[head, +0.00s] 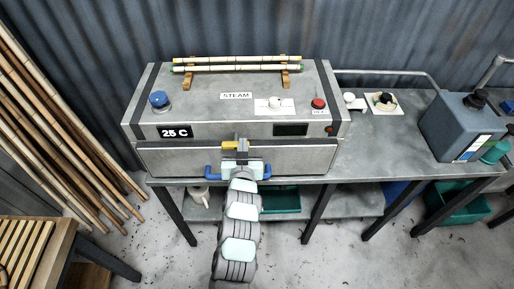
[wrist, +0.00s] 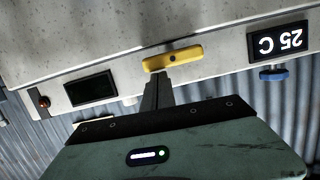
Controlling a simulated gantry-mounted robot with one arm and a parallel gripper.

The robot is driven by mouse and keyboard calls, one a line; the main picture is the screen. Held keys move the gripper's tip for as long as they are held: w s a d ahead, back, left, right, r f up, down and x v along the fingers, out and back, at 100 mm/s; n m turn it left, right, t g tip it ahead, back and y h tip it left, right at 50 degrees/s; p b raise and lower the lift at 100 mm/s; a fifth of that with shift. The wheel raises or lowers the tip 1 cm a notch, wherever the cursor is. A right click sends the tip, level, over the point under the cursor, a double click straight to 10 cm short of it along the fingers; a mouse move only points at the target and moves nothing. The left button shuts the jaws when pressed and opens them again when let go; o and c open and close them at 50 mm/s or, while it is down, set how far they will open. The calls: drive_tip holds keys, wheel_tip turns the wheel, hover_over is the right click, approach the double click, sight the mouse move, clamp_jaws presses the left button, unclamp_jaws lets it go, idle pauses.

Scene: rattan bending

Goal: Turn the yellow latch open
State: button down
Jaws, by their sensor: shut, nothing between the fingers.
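The yellow latch (head: 229,144) sits on the front of the grey steam box (head: 300,157), near its middle. In the wrist view, which is upside down, the latch (wrist: 185,57) is a yellow bar with a dark pivot, lying nearly level across the front. My gripper (head: 242,143) is in front of the box, just right of the visible part of the latch. In the wrist view its dark fingers (wrist: 156,82) are together and empty, with their tips close to one end of the latch. I cannot tell whether they touch it. My gripper hides part of the latch in the head view.
A blue handle (head: 212,172) spans the lower front behind my arm. On top are bamboo poles (head: 235,68), a blue knob (head: 159,99) and a red button (head: 318,103). The display (head: 174,132) reads 25 C. A blue-grey container (head: 460,128) stands on the bench right.

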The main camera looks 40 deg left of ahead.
idle(0.6)
drive_tip(key=s+d+r+p, duration=0.4)
drive_tip(key=s+d+r, duration=0.2)
drive_tip(key=s, duration=0.1)
drive_tip(key=shift+s+d+r, duration=0.15)
drive_tip(key=shift+r, duration=0.05)
idle(0.8)
